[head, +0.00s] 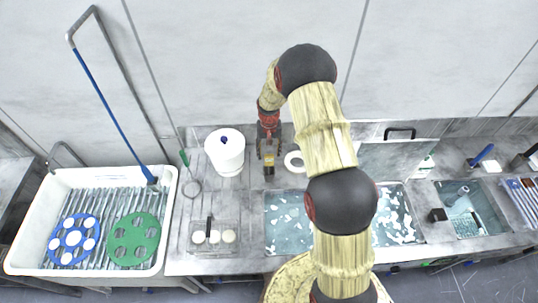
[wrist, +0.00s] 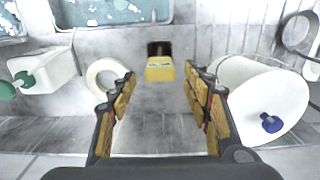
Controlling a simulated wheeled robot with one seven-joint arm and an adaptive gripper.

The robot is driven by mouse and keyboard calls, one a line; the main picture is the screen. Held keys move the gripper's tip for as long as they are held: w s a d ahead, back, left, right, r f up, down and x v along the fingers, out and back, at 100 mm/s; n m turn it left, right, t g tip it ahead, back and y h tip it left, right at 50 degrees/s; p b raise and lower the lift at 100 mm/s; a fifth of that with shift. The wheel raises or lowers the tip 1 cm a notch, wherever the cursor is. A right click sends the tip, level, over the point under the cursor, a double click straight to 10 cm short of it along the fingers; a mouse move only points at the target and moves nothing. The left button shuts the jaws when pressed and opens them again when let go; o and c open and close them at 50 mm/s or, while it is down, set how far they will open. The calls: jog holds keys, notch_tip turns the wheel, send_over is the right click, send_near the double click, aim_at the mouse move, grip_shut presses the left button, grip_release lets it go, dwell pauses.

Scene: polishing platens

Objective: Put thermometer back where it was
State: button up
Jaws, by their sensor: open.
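A small yellow block-shaped device with a dark end (wrist: 160,70), which looks like the thermometer, lies on the grey counter in the wrist view. My gripper (wrist: 160,88) is open and empty. Its two yellow-padded fingers stand to either side in the wrist view, and the device appears between and beyond their tips, apart from both. The device's own markings are too small to read.
A white bucket (head: 225,152) with a blue item stands close left of my gripper. A white ring-shaped roll (head: 294,161) sits close right. Water basins (head: 288,222) lie in front. A tray with white discs (head: 214,251) and a large white sink (head: 165,235) are to the left.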

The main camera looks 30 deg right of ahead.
jog(key=s+a+r+n+t+b, duration=0.1)
jog(key=s+a+r, duration=0.1)
jog(key=r, duration=0.9)
jog(key=s+a+r+b, duration=0.1)
jog(key=s+a+r, duration=0.1)
jog(key=r, duration=0.9)
jog(key=s+a+r+n+t, duration=0.15)
jog(key=s+a+r, duration=0.25)
jog(key=s+r, duration=0.55)
jog(key=s+a+r+n+t, duration=0.1)
jog(key=s+a+r, duration=0.1)
jog(key=s, duration=0.8)
jog(key=s+a+r+n+t, duration=0.1)
jog(key=s+a+r+t, duration=0.1)
jog(key=s, duration=0.8)
jog(key=shift+a+r, duration=0.35)
jog(key=shift+r, duration=0.45)
jog(key=shift+f, duration=0.1)
notch_tip(320, 180, down, 24)
jog(key=b, duration=2.4)
jog(key=shift+f, duration=0.15)
